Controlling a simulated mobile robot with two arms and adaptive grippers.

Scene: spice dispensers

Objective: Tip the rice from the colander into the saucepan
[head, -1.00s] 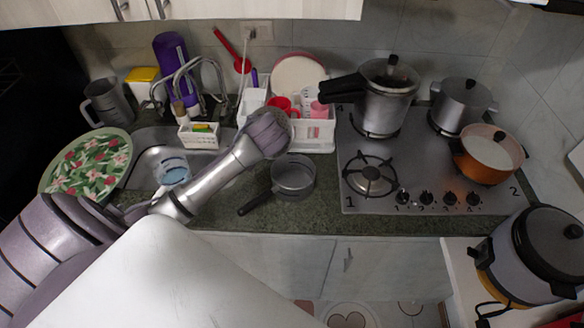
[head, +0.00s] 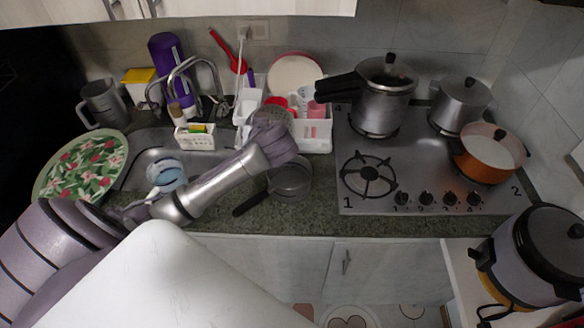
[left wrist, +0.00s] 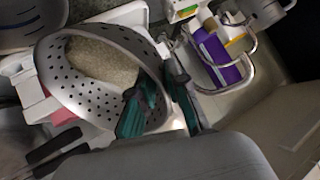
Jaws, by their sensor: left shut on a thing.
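The grey perforated colander (left wrist: 62,78) is in the left wrist view, with a heap of pale rice (left wrist: 104,62) inside it. My left gripper (left wrist: 160,78), with teal fingers, is shut on the colander's rim. The grey saucepan (head: 292,181) with a dark handle stands on the counter by the stove. My left wrist covers part of it, and the colander is beside or over its far side; the height is unclear. My right gripper is not in view.
A white dish rack (head: 318,136) stands close behind the colander. The stove (head: 415,160) to the right carries a pressure cooker (head: 381,100), a lidded pot (head: 460,103) and an orange pot (head: 487,155). The sink (head: 140,166) and a floral plate (head: 82,165) are at left.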

